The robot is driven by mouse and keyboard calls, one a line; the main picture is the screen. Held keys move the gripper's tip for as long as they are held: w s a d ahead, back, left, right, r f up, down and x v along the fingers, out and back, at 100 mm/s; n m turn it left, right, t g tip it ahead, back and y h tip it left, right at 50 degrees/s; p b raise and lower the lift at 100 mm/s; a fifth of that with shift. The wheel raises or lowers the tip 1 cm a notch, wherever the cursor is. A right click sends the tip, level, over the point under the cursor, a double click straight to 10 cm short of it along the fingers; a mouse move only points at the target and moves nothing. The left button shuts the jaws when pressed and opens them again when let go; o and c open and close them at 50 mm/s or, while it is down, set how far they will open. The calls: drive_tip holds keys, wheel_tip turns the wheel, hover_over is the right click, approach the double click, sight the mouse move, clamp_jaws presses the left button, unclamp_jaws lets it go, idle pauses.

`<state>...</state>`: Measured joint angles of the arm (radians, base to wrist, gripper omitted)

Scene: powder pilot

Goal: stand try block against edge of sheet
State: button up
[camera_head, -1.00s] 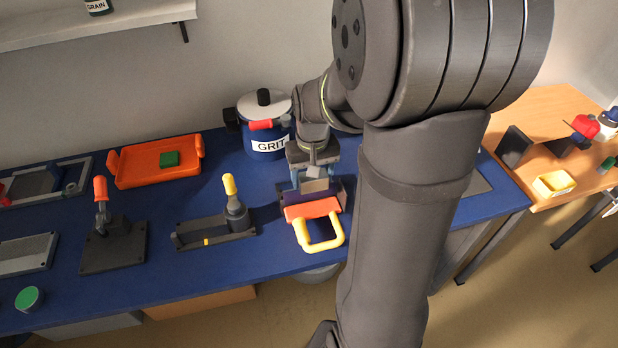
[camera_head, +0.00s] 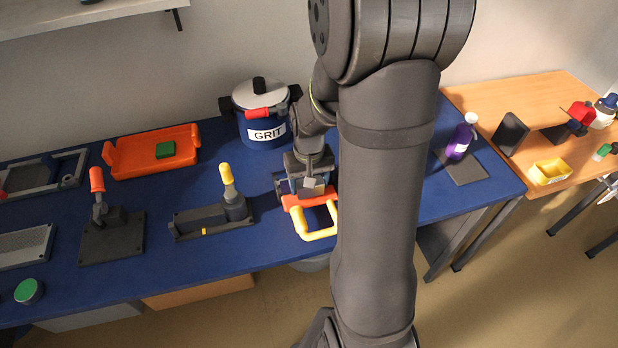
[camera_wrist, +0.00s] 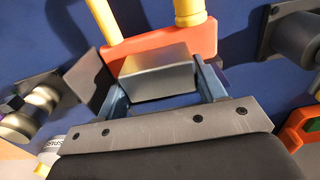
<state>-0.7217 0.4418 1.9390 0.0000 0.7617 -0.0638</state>
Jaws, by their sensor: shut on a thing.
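My gripper (camera_head: 309,187) is low over the blue bench. In the wrist view its two blue fingers (camera_wrist: 158,92) are shut on a plain silver-grey block (camera_wrist: 157,77), which I take for the try block. The block's pale face also shows in the head view (camera_head: 314,184). Right beyond it is an orange piece with a yellow handle (camera_wrist: 160,42), also seen in the head view (camera_head: 317,220). I cannot tell whether the block touches it. Dark plate parts (camera_wrist: 90,79) show beside the fingers. I cannot make out the sheet or its edge for certain.
A blue pot labelled GRIT (camera_head: 265,128) stands close behind my gripper. A yellow-handled clamp fixture (camera_head: 212,217) is to the left. An orange tray (camera_head: 125,172) is at back left.

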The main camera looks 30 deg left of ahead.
drive_tip(key=shift+f, duration=0.55)
idle(0.4)
drive_tip(key=o, duration=1.4)
drive_tip(key=shift+c, duration=0.2)
drive_tip(key=shift+o, duration=0.4)
drive_tip(key=shift+o, duration=0.8)
drive_tip(key=shift+r, duration=0.15)
wheel_tip(320, 180, up, 14)
drive_tip(key=s+d, duration=1.1)
drive_tip(key=shift+s+d, duration=0.15)
